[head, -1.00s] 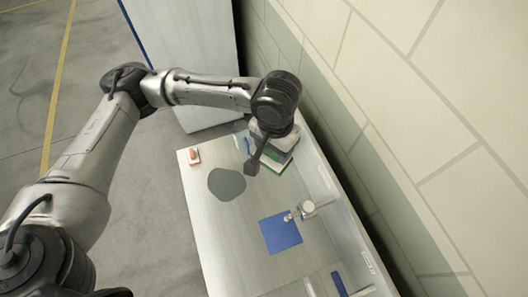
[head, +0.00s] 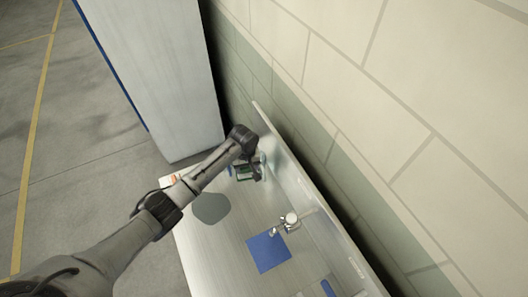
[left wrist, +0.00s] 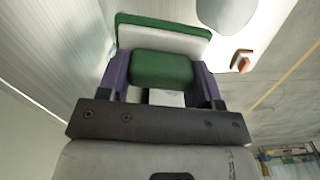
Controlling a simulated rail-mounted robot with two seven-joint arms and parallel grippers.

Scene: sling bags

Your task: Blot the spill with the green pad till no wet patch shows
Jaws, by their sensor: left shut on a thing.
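The spill (head: 211,208) is a dark grey, rounded wet patch on the metal worktop, and part of it shows at the top of the left wrist view (left wrist: 226,12). My left gripper (head: 250,174) is at the worktop's far end, right of and beyond the spill. In the left wrist view its purple fingers (left wrist: 161,76) are shut on the green pad (left wrist: 162,69), a block with rounded edges. The pad is apart from the spill. A flat green and white piece (left wrist: 165,40) lies just beyond the pad. My right gripper is not in view.
An orange and white item (left wrist: 241,60) sits near the spill, at the worktop edge. A blue square (head: 268,252) lies flat on the worktop (head: 232,240) beside a metal tap-like fitting (head: 288,222). A tiled wall runs along the right; a tall grey cabinet (head: 160,75) stands beyond.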

